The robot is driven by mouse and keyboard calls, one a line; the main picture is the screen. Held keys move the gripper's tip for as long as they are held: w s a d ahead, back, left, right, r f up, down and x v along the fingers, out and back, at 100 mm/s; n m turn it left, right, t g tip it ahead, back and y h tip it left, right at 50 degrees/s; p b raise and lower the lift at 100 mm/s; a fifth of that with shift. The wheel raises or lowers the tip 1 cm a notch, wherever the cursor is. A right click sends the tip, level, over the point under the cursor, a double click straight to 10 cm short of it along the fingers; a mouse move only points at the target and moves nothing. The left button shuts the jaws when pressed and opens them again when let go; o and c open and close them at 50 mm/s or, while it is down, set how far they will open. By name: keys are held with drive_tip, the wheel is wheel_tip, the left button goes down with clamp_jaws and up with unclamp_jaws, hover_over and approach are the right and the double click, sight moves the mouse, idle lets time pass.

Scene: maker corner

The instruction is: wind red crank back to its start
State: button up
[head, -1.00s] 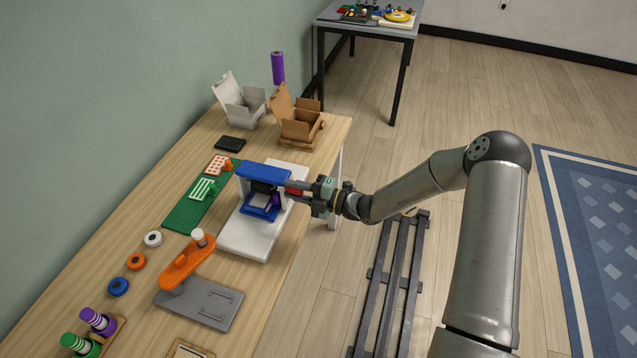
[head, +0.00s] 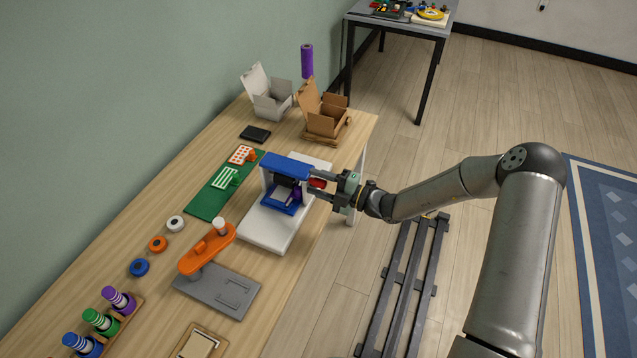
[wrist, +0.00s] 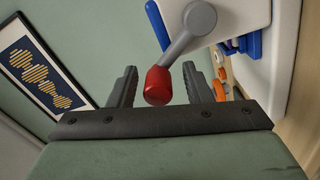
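The red crank knob (head: 317,183) is on the right side of a blue press (head: 287,165) that stands on a white base (head: 262,228). In the wrist view the red knob (wrist: 158,86) sits on the end of a grey crank arm (wrist: 186,32). My gripper (head: 321,184) reaches in from the right, with one finger on each side of the knob. In the wrist view my gripper (wrist: 160,82) is open, with visible gaps between the knob and both fingers.
An orange lever device (head: 207,250) on a grey plate stands nearer on the table. Open white (head: 268,100) and brown (head: 323,120) boxes stand at the far end. Colored spools line the left.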

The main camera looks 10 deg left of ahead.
drive_tip(key=s+d+b, duration=0.2)
drive_tip(key=d+b, duration=0.1)
drive_tip(key=d, duration=1.4)
drive_tip(key=shift+s, duration=0.4)
drive_tip(key=shift+d+f, duration=0.1)
drive_tip(key=shift+c, duration=0.4)
